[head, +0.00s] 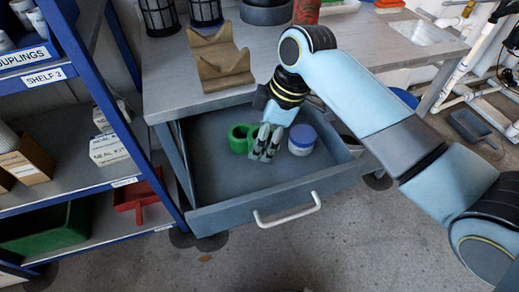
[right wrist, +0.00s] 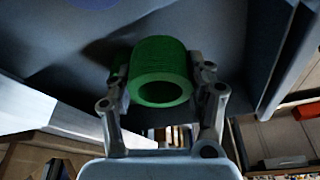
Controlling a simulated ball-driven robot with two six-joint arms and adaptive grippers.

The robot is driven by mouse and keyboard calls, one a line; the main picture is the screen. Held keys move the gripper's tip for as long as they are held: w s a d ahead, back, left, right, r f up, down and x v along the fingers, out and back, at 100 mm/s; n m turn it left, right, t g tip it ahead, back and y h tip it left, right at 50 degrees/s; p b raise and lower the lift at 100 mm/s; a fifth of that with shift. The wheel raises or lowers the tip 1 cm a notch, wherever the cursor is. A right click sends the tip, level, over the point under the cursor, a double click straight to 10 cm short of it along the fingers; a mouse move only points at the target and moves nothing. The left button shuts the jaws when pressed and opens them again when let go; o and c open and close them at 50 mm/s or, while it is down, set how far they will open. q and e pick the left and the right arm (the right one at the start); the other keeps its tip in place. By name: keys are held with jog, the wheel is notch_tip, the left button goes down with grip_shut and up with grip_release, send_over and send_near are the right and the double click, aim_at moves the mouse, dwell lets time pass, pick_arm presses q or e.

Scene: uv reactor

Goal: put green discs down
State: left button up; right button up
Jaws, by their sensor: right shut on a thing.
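My left gripper is not in view.
A white jar with a blue lid (head: 302,138) stands in the drawer just right of my gripper. The drawer's front and left floor are bare. A grey bench top with a brown cradle (head: 222,60) is above, and blue shelving (head: 130,110) stands close on the left.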

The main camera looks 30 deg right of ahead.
aim_at(258, 161)
notch_tip(258, 161, down, 4)
jog(key=shift+f+b, duration=0.1)
jog(key=shift+b, duration=0.4)
jog(key=o, duration=1.1)
jog(key=shift+o, duration=0.2)
jog(key=p+v, duration=0.3)
jog(key=v, duration=0.9)
